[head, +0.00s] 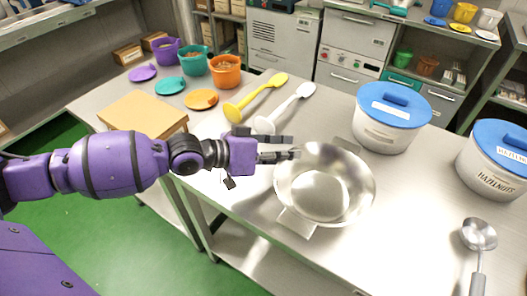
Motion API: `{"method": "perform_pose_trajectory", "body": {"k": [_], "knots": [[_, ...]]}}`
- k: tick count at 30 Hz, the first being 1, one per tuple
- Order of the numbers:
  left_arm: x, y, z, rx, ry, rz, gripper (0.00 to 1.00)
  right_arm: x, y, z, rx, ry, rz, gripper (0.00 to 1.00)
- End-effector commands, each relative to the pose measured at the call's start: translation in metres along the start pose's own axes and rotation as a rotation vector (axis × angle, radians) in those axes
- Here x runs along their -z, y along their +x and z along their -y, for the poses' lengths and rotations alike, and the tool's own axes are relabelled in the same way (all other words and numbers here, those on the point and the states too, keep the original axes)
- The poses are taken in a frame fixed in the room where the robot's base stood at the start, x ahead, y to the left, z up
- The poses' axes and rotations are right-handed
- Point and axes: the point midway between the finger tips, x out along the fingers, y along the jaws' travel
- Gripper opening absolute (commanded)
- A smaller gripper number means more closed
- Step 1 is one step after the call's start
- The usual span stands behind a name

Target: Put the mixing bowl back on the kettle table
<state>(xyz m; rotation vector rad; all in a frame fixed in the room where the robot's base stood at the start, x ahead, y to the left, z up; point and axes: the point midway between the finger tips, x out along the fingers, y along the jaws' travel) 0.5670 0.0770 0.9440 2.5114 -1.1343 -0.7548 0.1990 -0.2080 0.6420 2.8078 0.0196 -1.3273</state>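The shiny metal mixing bowl (345,205) stands upright on the steel table (405,235), right of centre in the head view. It has a flat tab handle at its near side and another at its far side. It looks empty. My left gripper (296,146) reaches in from the left, with its fingertips at the bowl's upper left rim. Its two fingers show apart with a gap between them, and nothing is seen held. I cannot tell whether a finger touches the rim. My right gripper is not in view. No kettle is recognisable.
White tubs with blue lids (391,118) stand behind and right of the bowl. A metal ladle (478,235) lies at the right. Bare steel lies right of the bowl.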

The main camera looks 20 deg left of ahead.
Motion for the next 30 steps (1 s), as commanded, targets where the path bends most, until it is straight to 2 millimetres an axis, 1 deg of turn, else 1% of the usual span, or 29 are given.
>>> {"method": "perform_pose_trajectory", "body": {"k": [1, 3, 9, 12, 19, 30], "knots": [[-0.003, -0.011, 0.003, 0.004, 0.002, 0.004, 0.23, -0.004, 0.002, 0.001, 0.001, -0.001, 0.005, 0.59], [-0.004, -0.024, 0.002, 0.004, 0.001, 0.006, 0.23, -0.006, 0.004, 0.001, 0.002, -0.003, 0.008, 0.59], [-0.004, -0.056, 0.002, 0.004, 0.000, 0.006, 0.23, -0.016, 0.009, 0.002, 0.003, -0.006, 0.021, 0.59], [-0.003, -0.065, 0.002, 0.002, 0.002, 0.005, 0.23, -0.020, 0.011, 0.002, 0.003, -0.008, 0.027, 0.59], [-0.002, -0.080, 0.001, 0.001, 0.000, 0.002, 0.23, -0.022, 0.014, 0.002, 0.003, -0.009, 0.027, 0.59], [0.000, -0.082, 0.000, 0.000, -0.001, 0.000, 0.23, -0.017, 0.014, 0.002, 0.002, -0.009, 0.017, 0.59]]}}
